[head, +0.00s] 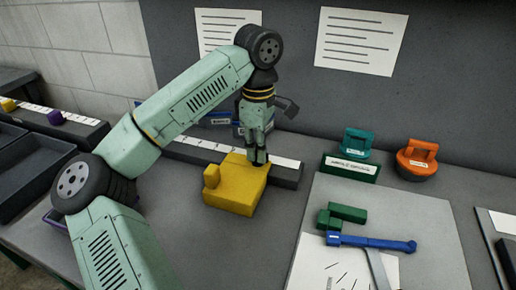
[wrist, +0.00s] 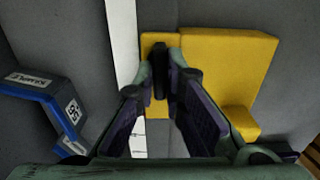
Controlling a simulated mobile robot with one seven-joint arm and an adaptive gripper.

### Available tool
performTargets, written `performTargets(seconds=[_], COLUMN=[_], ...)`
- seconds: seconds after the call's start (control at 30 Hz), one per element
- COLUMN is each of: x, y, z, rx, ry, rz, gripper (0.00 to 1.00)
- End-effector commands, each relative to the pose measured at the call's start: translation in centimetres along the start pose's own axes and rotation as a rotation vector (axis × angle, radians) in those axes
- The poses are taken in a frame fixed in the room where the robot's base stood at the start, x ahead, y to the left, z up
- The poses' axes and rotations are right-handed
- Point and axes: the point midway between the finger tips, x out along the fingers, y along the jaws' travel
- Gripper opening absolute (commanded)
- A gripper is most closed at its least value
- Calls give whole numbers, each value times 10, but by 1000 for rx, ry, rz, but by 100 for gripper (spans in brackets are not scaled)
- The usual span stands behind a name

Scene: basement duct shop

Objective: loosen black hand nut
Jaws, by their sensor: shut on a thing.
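The black hand nut (wrist: 159,68) shows in the wrist view as a narrow dark piece between my fingertips, over a yellow block. My gripper (wrist: 160,82) is shut on it, pointing down. In the head view my gripper (head: 258,157) is at the right back part of the yellow block (head: 235,192), and its fingers hide the nut there. The yellow block also shows in the wrist view (wrist: 225,65), with a raised knob at one corner. I cannot tell how far the nut is turned.
A dark bar with a white marked strip (head: 205,147) runs behind the block. A blue labelled handle (wrist: 50,105) stands left in the wrist view. Teal (head: 357,143) and orange (head: 416,160) handled tools, green blocks (head: 343,213) and a blue-headed tool (head: 370,242) lie right.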

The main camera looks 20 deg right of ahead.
Motion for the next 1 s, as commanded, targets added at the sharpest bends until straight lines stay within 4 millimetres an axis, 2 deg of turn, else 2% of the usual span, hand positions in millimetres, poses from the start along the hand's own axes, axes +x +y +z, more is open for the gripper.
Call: performTargets(seconds=[0.37, 1.0], x=[1, 1], y=[0, 0], z=[-1, -1], rx=[-102, -672], ry=[2, 3], rz=[1, 1], gripper=[0, 0])
